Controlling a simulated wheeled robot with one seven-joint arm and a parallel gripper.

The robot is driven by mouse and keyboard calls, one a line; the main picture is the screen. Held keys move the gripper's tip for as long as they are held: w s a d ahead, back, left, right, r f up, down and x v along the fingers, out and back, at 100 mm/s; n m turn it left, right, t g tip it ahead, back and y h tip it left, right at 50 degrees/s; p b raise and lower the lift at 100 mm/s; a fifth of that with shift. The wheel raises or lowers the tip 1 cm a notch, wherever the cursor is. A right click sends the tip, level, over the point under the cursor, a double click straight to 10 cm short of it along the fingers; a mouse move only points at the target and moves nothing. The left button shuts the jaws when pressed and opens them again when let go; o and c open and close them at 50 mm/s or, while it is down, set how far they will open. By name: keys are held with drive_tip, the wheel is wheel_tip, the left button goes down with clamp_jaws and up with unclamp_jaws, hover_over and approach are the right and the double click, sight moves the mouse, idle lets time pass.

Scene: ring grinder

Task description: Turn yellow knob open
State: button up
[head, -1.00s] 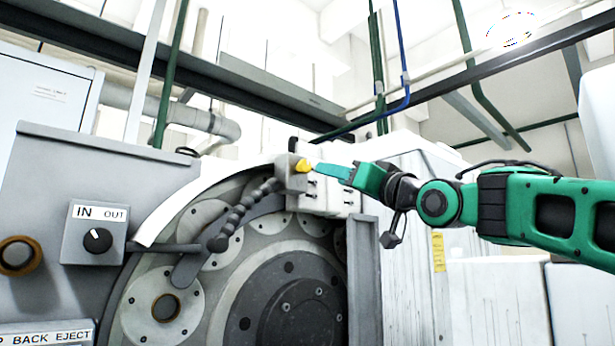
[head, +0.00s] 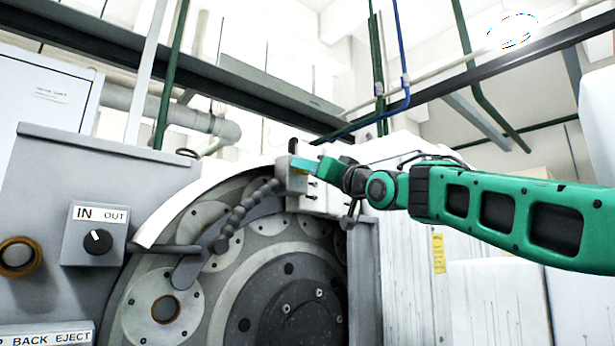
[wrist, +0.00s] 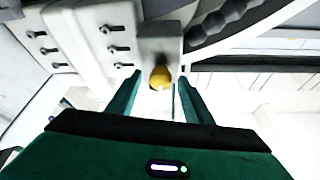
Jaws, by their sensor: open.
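The yellow knob (wrist: 160,78) sits on the grey valve block (wrist: 158,45) in the wrist view. My gripper (wrist: 158,90) is open, with one finger on each side of the knob and a visible gap between the knob and each finger. In the head view my gripper (head: 305,164) is at the valve block (head: 297,183), in front of the knob. I cannot tell how far the fingertips reach past the knob.
A dark segmented hose (head: 243,209) runs down from the block across the round grinder face (head: 285,290). A white plate with several bolts (head: 327,198) is right beside the block. A grey panel with a black IN/OUT switch (head: 97,241) stands at the left.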

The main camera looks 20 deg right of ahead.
drive_tip(key=c, duration=1.1)
drive_tip(key=shift+o, duration=0.2)
drive_tip(key=shift+m, duration=0.4)
drive_tip(key=m+g+h, duration=0.2)
drive_tip(key=m, duration=0.6)
drive_tip(key=m+g+h, duration=0.2)
drive_tip(key=m, duration=0.6)
drive_tip(key=r+m+g+h, duration=0.1)
drive_tip(key=m+g+h, duration=0.1)
drive_tip(key=m, duration=0.6)
drive_tip(key=shift+a, duration=0.1)
drive_tip(key=shift+m, duration=0.3)
